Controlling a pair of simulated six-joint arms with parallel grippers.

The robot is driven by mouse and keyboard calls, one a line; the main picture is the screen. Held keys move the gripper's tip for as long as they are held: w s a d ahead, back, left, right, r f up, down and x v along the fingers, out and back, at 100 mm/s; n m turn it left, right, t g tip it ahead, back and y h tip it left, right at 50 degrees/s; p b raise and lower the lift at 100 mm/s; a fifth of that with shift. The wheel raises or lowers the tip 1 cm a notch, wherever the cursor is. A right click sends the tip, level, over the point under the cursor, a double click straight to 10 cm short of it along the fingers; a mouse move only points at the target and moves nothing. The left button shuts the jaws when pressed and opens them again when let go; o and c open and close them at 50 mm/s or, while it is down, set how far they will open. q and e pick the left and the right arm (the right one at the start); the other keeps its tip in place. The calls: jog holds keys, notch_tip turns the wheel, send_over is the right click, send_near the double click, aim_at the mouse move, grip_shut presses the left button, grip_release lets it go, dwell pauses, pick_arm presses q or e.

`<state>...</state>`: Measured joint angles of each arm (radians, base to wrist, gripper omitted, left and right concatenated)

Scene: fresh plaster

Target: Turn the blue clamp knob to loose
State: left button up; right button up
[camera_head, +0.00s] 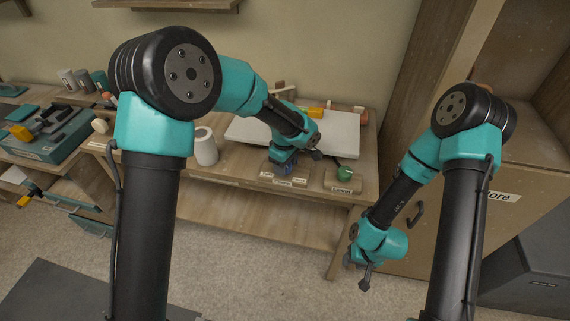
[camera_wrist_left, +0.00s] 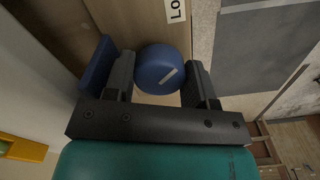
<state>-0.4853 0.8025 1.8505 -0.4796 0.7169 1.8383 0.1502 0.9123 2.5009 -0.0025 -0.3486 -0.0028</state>
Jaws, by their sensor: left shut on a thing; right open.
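The blue clamp knob (camera_wrist_left: 158,68) is round with a short white mark on its face. It sits between the two fingers of my left gripper (camera_wrist_left: 162,82) in the left wrist view, and the fingers are shut on it. In the head view my left gripper (camera_head: 285,165) reaches down at the board labelled Clamp (camera_head: 282,183), and hides most of the knob. A flat blue piece (camera_wrist_left: 97,65) stands just outside the left finger. A label starting "Lo" (camera_wrist_left: 175,10) lies beyond the knob. My right gripper (camera_head: 365,274) hangs open and empty, right of the bench.
A green knob (camera_head: 347,174) stands on a board labelled Level (camera_head: 341,190), right of the clamp. A white cylinder (camera_head: 205,147) stands left on the bench. A pale panel (camera_head: 340,133) lies behind. A brown cabinet (camera_head: 450,220) stands at the right.

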pick_arm(q)
jog(key=shift+w+a, duration=0.1)
dwell(0.3)
jog(key=o, duration=0.9)
jog(key=shift+r, duration=0.1)
jog(key=shift+m, duration=0.3)
